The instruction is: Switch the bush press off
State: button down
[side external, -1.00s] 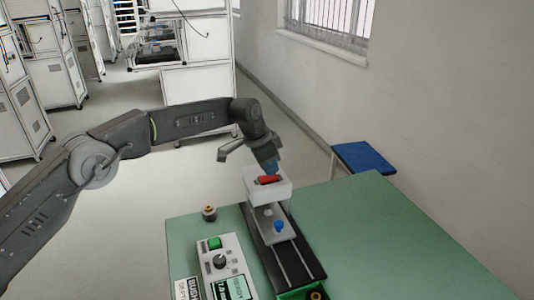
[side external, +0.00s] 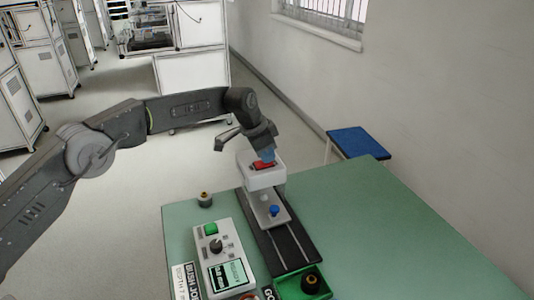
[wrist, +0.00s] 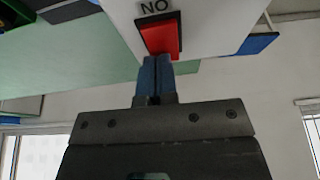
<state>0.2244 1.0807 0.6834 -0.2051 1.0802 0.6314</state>
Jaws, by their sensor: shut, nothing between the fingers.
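The bush press stands at the table's far end, with a white head (side external: 264,181) over a dark rail base (side external: 287,243). A red rocker switch (side external: 262,164) sits on top of the head. In the wrist view the red switch (wrist: 162,34) has a dark frame, with upside-down lettering that seems to read "ON" beside it. My gripper (side external: 266,154) is shut and empty, pointing down at the switch. Its blue fingertips (wrist: 154,60) are at the switch's near edge in the wrist view. I cannot tell whether they touch it. They partly cover the switch in the side view.
A control box (side external: 221,259) with a green button, a black knob and a screen lies left of the press. A blue button (side external: 274,211) is on the press. A small round part (side external: 205,200) and a green tray (side external: 303,286) are nearby. The table's right side is clear.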

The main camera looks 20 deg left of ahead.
jog(key=shift+s+a+f, duration=0.5)
jog(key=shift+s+a, duration=0.1)
jog(key=shift+s, duration=0.05)
jog(key=w+d+v, duration=0.1)
jog(key=v, duration=1.3)
jog(key=shift+r, duration=0.5)
jog(key=shift+w+d+r, duration=0.3)
jog(key=shift+w, duration=0.1)
